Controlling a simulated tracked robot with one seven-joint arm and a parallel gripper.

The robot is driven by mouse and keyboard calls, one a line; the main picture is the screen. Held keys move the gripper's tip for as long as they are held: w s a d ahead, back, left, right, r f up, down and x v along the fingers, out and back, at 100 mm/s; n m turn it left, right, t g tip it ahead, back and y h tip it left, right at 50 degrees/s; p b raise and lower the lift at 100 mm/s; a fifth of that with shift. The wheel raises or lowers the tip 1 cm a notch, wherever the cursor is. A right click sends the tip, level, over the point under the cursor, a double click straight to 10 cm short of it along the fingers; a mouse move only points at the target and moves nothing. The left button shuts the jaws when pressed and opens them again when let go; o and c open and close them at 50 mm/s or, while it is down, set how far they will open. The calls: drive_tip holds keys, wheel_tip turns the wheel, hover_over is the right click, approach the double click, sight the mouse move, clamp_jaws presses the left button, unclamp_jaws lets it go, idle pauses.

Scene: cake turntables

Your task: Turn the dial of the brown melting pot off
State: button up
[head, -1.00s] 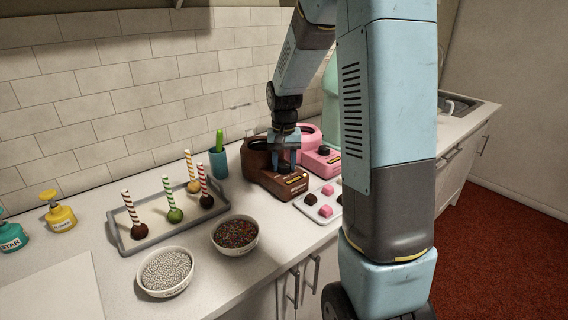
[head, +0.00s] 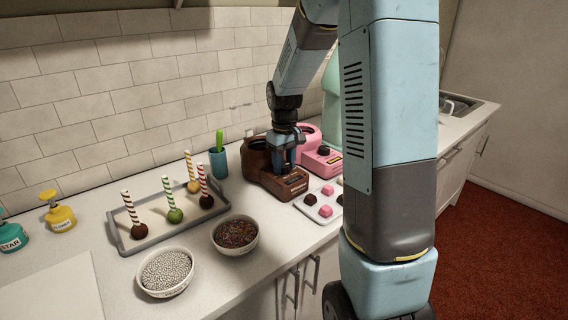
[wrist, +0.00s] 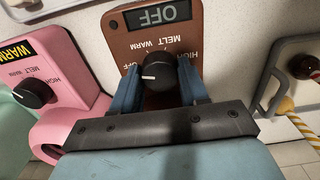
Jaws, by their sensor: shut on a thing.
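The brown melting pot (head: 257,160) stands on the counter near the tiled wall. In the wrist view its brown front panel (wrist: 125,45) carries a display (wrist: 158,14) that reads OFF. Its black dial (wrist: 157,72) has a white pointer line and sits between my two blue fingers. My gripper (wrist: 158,82) is shut on the dial. In the head view my gripper (head: 284,163) covers the dial from above.
A pink melting pot (head: 322,160) stands close on the right; its display (wrist: 17,50) reads WARM. A tray of chocolates (head: 313,207) lies in front. A cake-pop tray (head: 135,240), a sprinkle bowl (head: 236,250) and a green-handled cup (head: 218,165) are to the left.

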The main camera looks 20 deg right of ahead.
sight(284, 164)
idle(0.4)
drive_tip(key=o, duration=0.8)
wheel_tip(284, 164, up, 14)
drive_tip(key=shift+f, duration=0.15)
idle(0.4)
drive_tip(key=s+a+r+m+t, duration=0.1)
drive_tip(key=s+a+r+t, duration=0.1)
drive_tip(key=s, duration=1.1)
drive_tip(key=s+a+r+m+t, duration=0.2)
drive_tip(key=s+a+t, duration=0.1)
drive_tip(key=s, duration=1)
drive_tip(key=shift+s+r+m+t, duration=0.15)
drive_tip(key=shift+m+t, duration=0.15)
